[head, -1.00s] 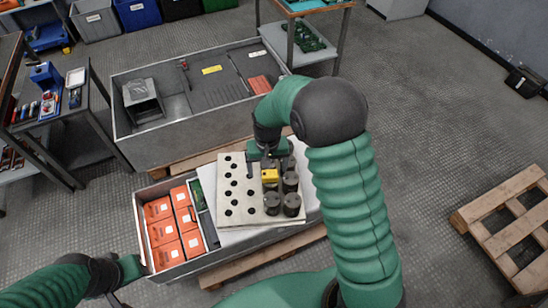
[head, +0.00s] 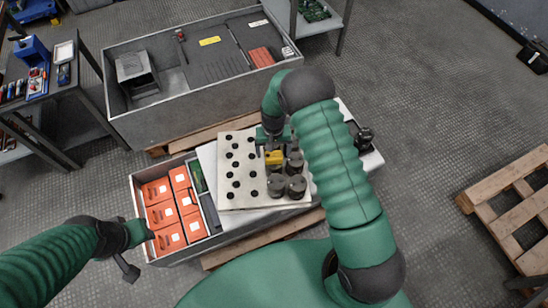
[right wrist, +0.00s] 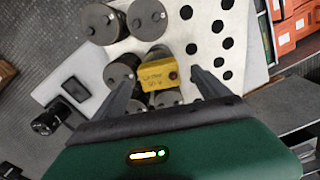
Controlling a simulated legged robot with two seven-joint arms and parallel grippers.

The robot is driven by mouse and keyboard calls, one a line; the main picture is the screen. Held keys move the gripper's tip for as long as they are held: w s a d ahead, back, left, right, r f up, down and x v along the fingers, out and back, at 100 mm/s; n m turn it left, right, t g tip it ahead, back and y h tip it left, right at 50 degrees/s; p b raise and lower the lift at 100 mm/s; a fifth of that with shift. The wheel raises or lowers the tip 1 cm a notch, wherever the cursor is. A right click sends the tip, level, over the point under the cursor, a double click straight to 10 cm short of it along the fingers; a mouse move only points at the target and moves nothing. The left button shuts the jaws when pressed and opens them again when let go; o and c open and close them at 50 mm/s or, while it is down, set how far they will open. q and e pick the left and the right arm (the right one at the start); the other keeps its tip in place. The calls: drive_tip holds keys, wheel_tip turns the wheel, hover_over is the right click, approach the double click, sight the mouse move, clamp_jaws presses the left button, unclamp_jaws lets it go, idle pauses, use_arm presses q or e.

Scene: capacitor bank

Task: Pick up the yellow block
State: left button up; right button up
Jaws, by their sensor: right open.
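The yellow block (head: 274,158) sits among dark grey cylinders (head: 276,186) on the white perforated plate (head: 232,201). In the right wrist view the block (right wrist: 160,76), with dark lettering on its face, lies between the two fingers. My right gripper (head: 272,146) is open above the block, with a finger on either side of it (right wrist: 163,90). I cannot tell whether the fingers touch it. My left gripper (head: 128,268) hangs at the lower left, away from the block; its jaw opening is unclear.
Orange boxes (head: 162,216) fill the crate's left side. A grey bin (head: 200,105) stands behind. A black knobbed part (head: 364,138) lies right of the plate. A wooden pallet (head: 510,200) is at the right; open floor lies between.

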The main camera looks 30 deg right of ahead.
sight(274, 155)
drive_tip(key=f, duration=0.3)
drive_tip(key=shift+d+f, duration=0.2)
drive_tip(key=shift+f, duration=0.05)
drive_tip(key=shift+w+a+f, duration=0.1)
drive_tip(key=shift+w+f, duration=0.1)
drive_tip(key=shift+f, duration=0.15)
drive_tip(key=shift+s+r, duration=0.1)
drive_tip(key=c, duration=1.8)
